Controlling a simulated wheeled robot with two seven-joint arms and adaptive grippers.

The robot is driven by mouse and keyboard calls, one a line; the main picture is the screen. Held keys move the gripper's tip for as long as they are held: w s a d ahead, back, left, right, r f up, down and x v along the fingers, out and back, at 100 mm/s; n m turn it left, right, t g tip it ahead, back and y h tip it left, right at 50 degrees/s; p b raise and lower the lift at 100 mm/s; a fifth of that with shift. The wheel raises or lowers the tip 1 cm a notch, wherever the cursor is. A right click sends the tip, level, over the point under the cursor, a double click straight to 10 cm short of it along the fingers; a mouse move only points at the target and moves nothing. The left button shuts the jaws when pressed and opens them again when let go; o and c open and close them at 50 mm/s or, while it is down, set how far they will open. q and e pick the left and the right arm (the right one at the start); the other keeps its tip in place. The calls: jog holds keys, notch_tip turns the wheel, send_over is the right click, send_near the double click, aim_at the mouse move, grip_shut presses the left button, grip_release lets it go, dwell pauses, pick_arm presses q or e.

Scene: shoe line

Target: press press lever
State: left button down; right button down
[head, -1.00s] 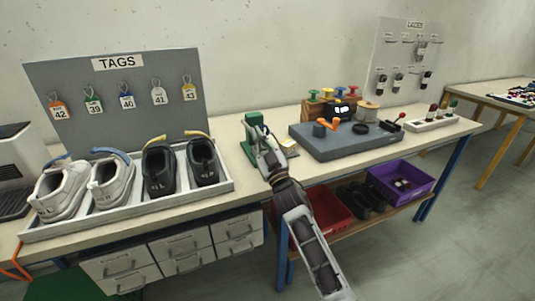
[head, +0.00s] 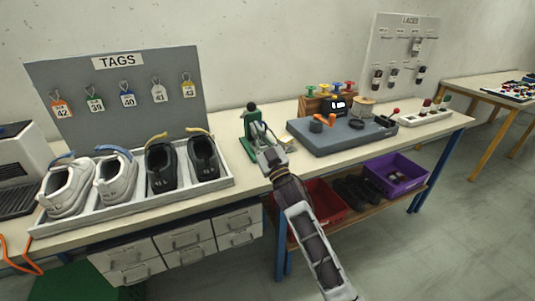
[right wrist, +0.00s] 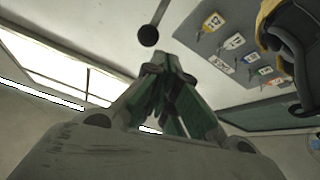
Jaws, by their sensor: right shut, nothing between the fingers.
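The green press (head: 253,140) stands on the workbench right of the shoe tray. Its lever ends in a black ball knob (head: 251,106), which stands up above the press body. My right gripper (head: 266,150) is shut and empty, just in front of the press, with its fingers below the knob and partly covering the press. In the right wrist view, the knob (right wrist: 148,36) on its dark rod shows just beyond the shut fingertips (right wrist: 166,58), apart from them in the picture. I cannot tell whether the gripper touches the press. My left gripper is not in view.
The tray (head: 130,205) of shoes stands left of the press, before the tags board (head: 110,75). A grey station (head: 340,138) with an orange part stands to the right. Red (head: 323,203) and purple (head: 397,176) bins sit on the lower shelf.

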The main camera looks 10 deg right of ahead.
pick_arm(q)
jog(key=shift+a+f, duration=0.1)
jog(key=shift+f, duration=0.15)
pick_arm(e)
jog(key=v, duration=0.8)
jog(key=shift+w+f, duration=0.2)
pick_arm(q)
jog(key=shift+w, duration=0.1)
